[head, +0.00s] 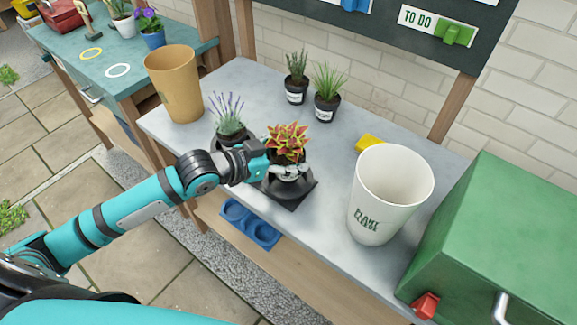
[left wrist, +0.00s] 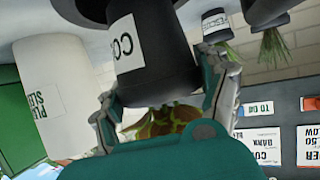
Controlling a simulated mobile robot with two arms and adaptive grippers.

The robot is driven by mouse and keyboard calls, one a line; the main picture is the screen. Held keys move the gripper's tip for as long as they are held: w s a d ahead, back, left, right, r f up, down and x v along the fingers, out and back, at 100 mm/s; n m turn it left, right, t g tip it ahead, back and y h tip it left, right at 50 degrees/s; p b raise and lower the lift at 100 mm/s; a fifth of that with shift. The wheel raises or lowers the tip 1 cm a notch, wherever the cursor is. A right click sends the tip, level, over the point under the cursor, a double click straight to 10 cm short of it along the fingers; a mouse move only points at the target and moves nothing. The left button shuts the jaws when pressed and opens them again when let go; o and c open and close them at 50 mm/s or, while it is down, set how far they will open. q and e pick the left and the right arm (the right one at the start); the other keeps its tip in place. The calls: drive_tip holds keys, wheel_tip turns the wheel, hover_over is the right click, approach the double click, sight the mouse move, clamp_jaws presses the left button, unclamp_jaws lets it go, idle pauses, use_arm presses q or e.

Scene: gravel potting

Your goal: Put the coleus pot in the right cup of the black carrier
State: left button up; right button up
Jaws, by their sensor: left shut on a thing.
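The coleus (head: 288,138), with red and yellow-green leaves, stands upright in a dark pot. My left gripper (head: 285,172) is shut on this pot, over the right end of the black carrier (head: 293,200). In the left wrist view, the fingers (left wrist: 160,88) close on both sides of the black coleus pot (left wrist: 155,55), whose white label starts with "CO". The gripper hides much of the pot and the right cup in the head view, so I cannot tell how deep the pot sits. A lavender plant (head: 230,120) stands at the carrier's left cup. My right gripper is not in view.
Two small potted plants (head: 296,92) (head: 326,108) stand behind on the grey bench (head: 240,80). A tan pot (head: 174,88) is at left. A white bin (head: 385,200), a yellow object (head: 369,143) and a green box (head: 510,245) are at right.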

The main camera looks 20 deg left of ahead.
sight(286, 166)
use_arm(q)
drive_tip(key=shift+f, duration=1.85)
drive_tip(key=o, duration=1.2)
drive_tip(key=shift+f, duration=0.15)
drive_tip(key=shift+s+a, duration=0.25)
drive_tip(key=shift+s, duration=0.05)
drive_tip(key=shift+r+v, duration=0.15)
drive_tip(key=shift+v, duration=2.7)
drive_tip(key=shift+r+v, duration=0.15)
drive_tip(key=shift+v, duration=2.7)
drive_tip(key=shift+w+d, duration=0.1)
